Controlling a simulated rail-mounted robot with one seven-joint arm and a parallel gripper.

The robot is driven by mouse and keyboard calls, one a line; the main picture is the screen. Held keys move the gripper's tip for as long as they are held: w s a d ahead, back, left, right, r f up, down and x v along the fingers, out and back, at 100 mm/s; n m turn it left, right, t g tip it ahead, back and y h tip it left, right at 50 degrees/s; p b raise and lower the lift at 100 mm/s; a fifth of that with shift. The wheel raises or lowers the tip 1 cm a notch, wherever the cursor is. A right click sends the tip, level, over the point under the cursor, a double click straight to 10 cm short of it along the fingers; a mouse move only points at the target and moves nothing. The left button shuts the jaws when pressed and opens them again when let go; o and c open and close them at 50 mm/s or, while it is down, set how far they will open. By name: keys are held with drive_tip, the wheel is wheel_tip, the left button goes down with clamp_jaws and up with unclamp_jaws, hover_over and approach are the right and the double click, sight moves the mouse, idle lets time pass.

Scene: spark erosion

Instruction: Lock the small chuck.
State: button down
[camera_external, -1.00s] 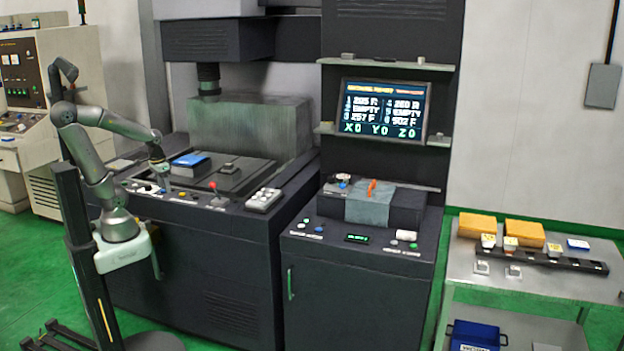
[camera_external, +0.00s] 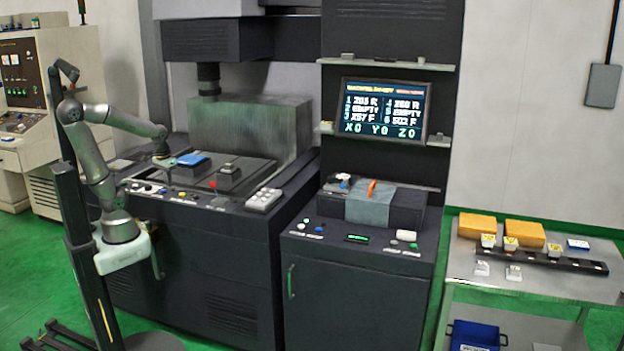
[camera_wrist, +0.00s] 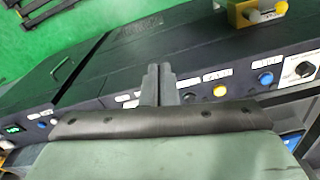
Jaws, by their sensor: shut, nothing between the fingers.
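My gripper (camera_wrist: 160,85) is shut and empty; its fingers stand over the labelled button panel (camera_wrist: 125,102) in the wrist view. In the external view my gripper (camera_external: 168,164) hangs above the front left of the left machine. A small dark block with a grey top (camera_external: 229,168) sits on that machine's bed, right of a blue-topped block (camera_external: 190,160). An orange lever (camera_external: 372,187) stands on the grey fixture (camera_external: 368,208) on the right cabinet. I cannot tell for sure which fixture is the small chuck, or whether it is locked.
The panel has a yellow button (camera_wrist: 219,90) and a blue button (camera_wrist: 265,78) close right of the fingers. A side table (camera_external: 540,280) at right holds orange blocks and small holders.

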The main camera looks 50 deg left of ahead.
drive_tip(key=w+a+r+n+y+b, duration=0.1)
drive_tip(key=w+n+b, duration=0.1)
drive_tip(key=w+n, duration=0.7)
drive_tip(key=w+a+r+n+g+y+b, duration=0.1)
drive_tip(key=w+a+r+n+b, duration=0.1)
drive_tip(key=w+n, duration=0.8)
drive_tip(key=shift+w+g+y, duration=0.3)
drive_tip(key=shift+w, duration=0.25)
drive_tip(key=shift+a, duration=0.1)
drive_tip(key=p, duration=0.3)
hover_over(216, 192)
drive_tip(key=s+a, duration=0.1)
drive_tip(key=a, duration=0.3)
wheel_tip(216, 192, down, 9)
drive_tip(key=shift+f, duration=0.2)
drive_tip(key=shift+r, duration=0.15)
